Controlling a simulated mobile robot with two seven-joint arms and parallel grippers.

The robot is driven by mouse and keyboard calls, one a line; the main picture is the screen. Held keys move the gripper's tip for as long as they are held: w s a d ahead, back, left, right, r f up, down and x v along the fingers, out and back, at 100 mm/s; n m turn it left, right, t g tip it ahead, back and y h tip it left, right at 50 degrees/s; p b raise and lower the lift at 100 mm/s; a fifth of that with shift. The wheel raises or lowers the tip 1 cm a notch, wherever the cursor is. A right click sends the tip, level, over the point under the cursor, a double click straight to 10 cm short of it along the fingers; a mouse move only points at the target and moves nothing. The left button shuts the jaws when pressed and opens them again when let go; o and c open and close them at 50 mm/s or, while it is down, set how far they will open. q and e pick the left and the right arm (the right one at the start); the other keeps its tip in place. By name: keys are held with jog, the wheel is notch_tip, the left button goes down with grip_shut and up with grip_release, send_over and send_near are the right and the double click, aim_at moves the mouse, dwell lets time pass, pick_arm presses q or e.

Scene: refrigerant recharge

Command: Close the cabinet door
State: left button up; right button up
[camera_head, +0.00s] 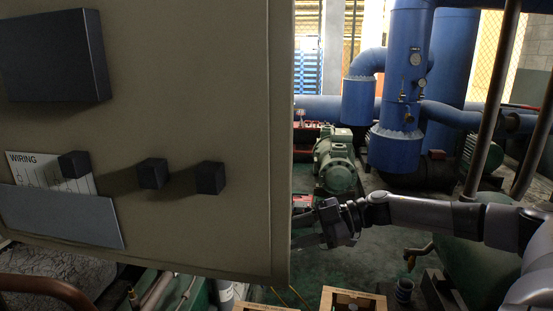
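The cabinet door (180,120) is a large beige panel filling the left half of the head view. The face toward me carries dark boxes, a wiring sheet (48,168) and a grey pocket (60,215). The door's right edge is in view; its left and top edges are outside the picture. My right gripper (305,229) reaches in from the right at the door's lower right edge. Its fingers point left and look apart, with nothing seen between them. Their tips are close to the edge and partly hidden by it; I cannot tell whether they touch. My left gripper is not in view.
A green pump (335,163) and large blue pipes (398,100) stand behind. A copper pipe (45,289) is at the lower left. Green floor shows below my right arm.

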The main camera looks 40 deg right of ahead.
aim_at(277, 164)
jog(key=s+a+r+n+g+h+p, duration=0.1)
jog(key=a+r+g+h, duration=0.15)
jog(key=r, duration=0.65)
jog(key=s+a+r+n+g+h, duration=0.15)
jog(key=r+g, duration=0.25)
jog(key=r, duration=0.4)
jog(key=a+r+n+g+h+p, duration=0.1)
jog(key=a+r+g+h, duration=0.2)
jog(key=r, duration=0.6)
jog(key=shift+g, duration=0.25)
jog(key=shift+d+x, duration=0.25)
jog(key=shift+x, duration=1.4)
jog(key=shift+d+x, duration=0.2)
jog(key=shift+x, duration=1.5)
jog(key=shift+w+f, duration=0.1)
jog(key=shift+f, duration=0.05)
grip_shut()
